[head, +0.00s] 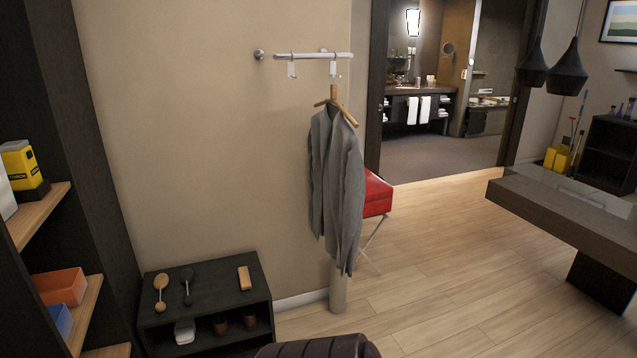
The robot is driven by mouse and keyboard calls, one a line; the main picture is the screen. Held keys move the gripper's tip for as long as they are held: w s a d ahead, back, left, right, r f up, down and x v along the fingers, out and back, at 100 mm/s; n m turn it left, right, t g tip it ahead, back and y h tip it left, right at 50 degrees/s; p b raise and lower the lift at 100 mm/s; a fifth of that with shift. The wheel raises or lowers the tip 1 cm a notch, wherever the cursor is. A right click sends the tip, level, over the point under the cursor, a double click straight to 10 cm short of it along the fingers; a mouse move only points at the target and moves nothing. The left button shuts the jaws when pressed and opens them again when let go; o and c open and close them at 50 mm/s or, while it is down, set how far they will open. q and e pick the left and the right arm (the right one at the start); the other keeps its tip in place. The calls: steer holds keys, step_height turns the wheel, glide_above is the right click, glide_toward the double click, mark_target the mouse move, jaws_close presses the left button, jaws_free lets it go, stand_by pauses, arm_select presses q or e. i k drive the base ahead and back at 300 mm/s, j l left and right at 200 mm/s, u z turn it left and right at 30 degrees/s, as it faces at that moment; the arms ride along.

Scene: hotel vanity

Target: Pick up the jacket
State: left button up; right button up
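A grey jacket (338,185) hangs on a wooden hanger (336,104) below a metal wall rail (312,56). The jacket hangs open at the front, its hem well above the floor. No gripper of mine shows in the head view, so I cannot see where either one is relative to the jacket. A white hook (333,68) on the rail is just above the hanger.
A low dark cabinet (215,283) with brushes on top stands left of the jacket. A red-topped folding stand (376,194) is behind it. Shelves (40,216) line the left edge. A dark table (560,208) stands right. Wooden floor (430,260) between is clear.

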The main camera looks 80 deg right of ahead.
mark_target(337, 177)
steer(key=z, duration=2.8)
steer(key=i+j+z, duration=0.1)
steer(key=i, duration=0.25)
